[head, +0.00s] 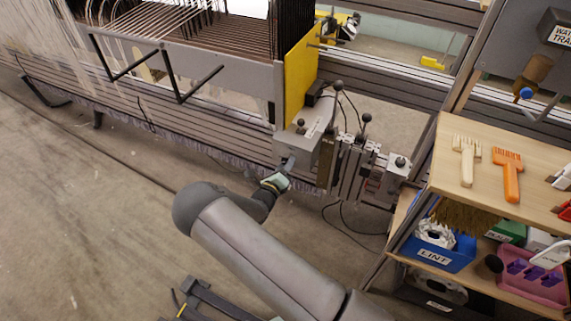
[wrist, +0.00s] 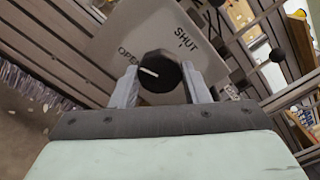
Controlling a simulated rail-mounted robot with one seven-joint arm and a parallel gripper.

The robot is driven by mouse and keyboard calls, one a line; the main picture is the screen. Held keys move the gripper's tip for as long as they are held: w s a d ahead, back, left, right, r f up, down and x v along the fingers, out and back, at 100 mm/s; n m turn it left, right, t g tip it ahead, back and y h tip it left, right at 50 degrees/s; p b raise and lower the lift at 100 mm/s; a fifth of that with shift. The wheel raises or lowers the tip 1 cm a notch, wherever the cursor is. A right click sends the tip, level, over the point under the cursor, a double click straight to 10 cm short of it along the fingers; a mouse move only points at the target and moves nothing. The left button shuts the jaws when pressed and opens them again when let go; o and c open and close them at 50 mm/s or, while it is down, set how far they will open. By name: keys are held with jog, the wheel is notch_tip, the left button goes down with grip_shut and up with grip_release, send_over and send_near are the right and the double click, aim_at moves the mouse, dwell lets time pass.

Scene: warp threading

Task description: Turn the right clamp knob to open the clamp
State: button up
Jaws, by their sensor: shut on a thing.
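The right clamp knob (wrist: 160,72) is a black knob with a white pointer line, on a grey plate (wrist: 128,35) marked OPEN and SHUT in the wrist view. The white line points towards the OPEN mark. My gripper (wrist: 159,82) has its two grey fingers on either side of the knob and is shut on it. In the head view my gripper (head: 288,164) reaches the front face of the grey clamp box (head: 298,142) at the loom's right end. The knob itself is hidden there.
Levers with black ball tops (head: 365,118) stand right of the clamp box. A yellow plate (head: 300,70) rises behind it. A wooden shelf (head: 440,180) with brushes and bins stands at the right. The floor at left is clear.

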dwell(0.4)
jog(key=o, duration=1)
jog(key=shift+c, duration=0.2)
jog(key=shift+s, duration=0.15)
jog(key=p+v, duration=0.2)
jog(key=v, duration=1.5)
jog(key=shift+a+f, duration=0.1)
